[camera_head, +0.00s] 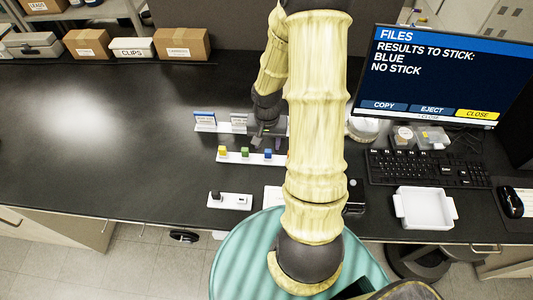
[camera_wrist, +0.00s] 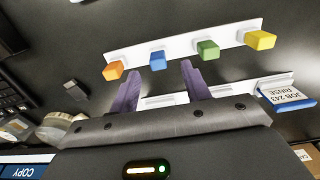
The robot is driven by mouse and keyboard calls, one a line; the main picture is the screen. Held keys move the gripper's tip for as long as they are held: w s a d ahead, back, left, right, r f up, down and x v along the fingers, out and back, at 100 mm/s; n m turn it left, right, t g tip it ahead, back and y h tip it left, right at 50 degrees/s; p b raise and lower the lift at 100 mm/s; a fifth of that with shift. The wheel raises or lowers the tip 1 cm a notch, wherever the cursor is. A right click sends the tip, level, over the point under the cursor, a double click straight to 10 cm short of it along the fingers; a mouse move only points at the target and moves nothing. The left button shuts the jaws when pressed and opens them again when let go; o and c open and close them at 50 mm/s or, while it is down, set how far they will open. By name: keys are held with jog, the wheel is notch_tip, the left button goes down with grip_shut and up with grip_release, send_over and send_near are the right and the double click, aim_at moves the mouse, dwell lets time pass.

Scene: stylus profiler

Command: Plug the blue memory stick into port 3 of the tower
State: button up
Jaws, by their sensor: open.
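The blue memory stick (camera_wrist: 157,60) stands in a white rack (camera_wrist: 180,42) in the wrist view, between orange (camera_wrist: 113,70) and green (camera_wrist: 208,49) ones. A yellow one (camera_wrist: 261,40) is at the far end. My gripper (camera_wrist: 161,68) is open and empty; its two purple fingers point towards the blue stick, which shows just beyond the gap between them. In the head view the blue stick (camera_head: 268,154) is near the rack's right end, partly close to my arm. I cannot make out the tower or port 3 in either view.
A monitor (camera_head: 440,75) reads "BLUE, NO STICK". A keyboard (camera_head: 428,168), white tray (camera_head: 425,208) and mouse (camera_head: 510,202) are at right. Boxes (camera_head: 182,44) line the back; the desk's left is clear.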

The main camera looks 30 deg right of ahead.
aim_at(268, 150)
jog(key=shift+f, duration=0.1)
jog(key=shift+w+d+f+p, duration=0.15)
jog(key=shift+f+p, duration=0.3)
jog(key=shift+f, duration=2.1)
grip_shut()
